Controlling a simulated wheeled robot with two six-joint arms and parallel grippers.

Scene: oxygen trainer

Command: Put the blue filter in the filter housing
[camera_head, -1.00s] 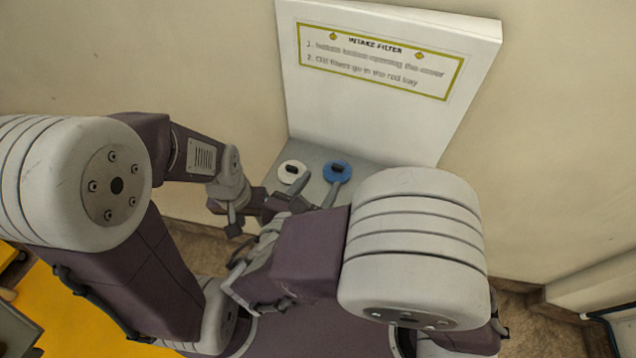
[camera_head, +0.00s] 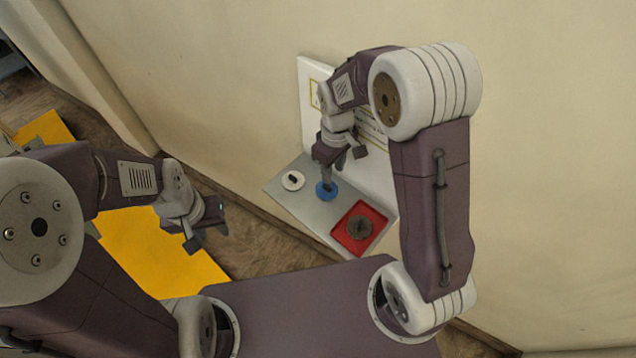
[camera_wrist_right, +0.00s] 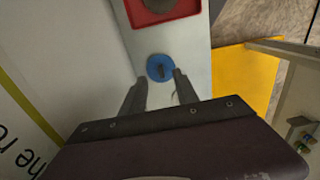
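The blue filter (camera_head: 325,193) is a round disc with a dark grip on top. It lies on the grey shelf (camera_head: 306,216), and it also shows in the right wrist view (camera_wrist_right: 160,67). My right gripper (camera_head: 327,182) is directly over it, pointing down. In the right wrist view, its two fingers are apart (camera_wrist_right: 158,80), with the blue filter just beyond and between the tips. I cannot tell whether they touch it. My left gripper (camera_head: 206,239) hangs open and empty, left of the shelf. I cannot make out the filter housing for certain.
A red tray (camera_head: 340,233) holding a dark round piece is on the right. A white sign panel (camera_head: 306,80) stands behind, against the wall. A yellow floor area (camera_head: 150,250) is at the left.

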